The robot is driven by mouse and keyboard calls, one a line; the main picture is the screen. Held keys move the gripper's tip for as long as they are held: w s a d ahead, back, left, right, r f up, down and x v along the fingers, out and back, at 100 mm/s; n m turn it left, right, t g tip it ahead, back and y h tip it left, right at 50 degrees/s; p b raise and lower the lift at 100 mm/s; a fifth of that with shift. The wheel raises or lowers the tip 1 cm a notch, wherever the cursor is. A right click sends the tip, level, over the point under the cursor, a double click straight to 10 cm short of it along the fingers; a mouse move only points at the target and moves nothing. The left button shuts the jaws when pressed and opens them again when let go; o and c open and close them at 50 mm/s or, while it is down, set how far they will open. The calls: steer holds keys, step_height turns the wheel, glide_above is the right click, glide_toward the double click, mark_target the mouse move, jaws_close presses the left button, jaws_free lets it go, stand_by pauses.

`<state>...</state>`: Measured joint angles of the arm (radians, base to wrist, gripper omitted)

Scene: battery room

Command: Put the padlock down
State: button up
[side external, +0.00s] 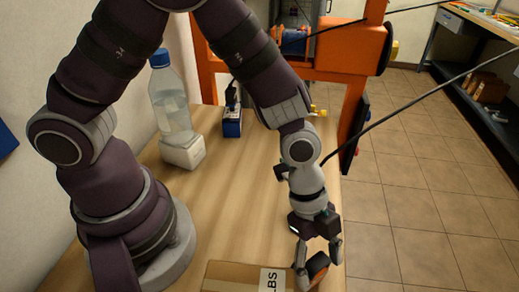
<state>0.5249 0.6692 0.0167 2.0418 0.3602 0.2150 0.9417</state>
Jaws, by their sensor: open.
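A small orange-brown and dark object (317,265), which looks like the padlock, is at the front right edge of the wooden table. It is beside the right end of the cardboard box. My gripper (318,252) points down over it, with its fingers spread to either side. The fingers are open. I cannot tell whether a finger still touches the object, or exactly what it rests on. Its lower part is hard to make out.
A cardboard box (236,276) with a white label lies at the table's (220,205) front edge. A blue block (232,124) with a dark top stands nearby. The table's middle is clear.

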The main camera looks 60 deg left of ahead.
steer(key=v, duration=1)
steer(key=s+a+r+n+t+y, duration=0.1)
steer(key=a+r+n, duration=0.3)
steer(key=a+n, duration=0.4)
steer(key=s+a+r+n+t+y, duration=0.2)
steer(key=a+r+n+t+y, duration=0.1)
steer(key=a+n, duration=0.5)
steer(key=shift+r+n+t+y, duration=0.3)
steer(key=shift+r+n+t, duration=0.45)
steer(key=shift+n, duration=0.25)
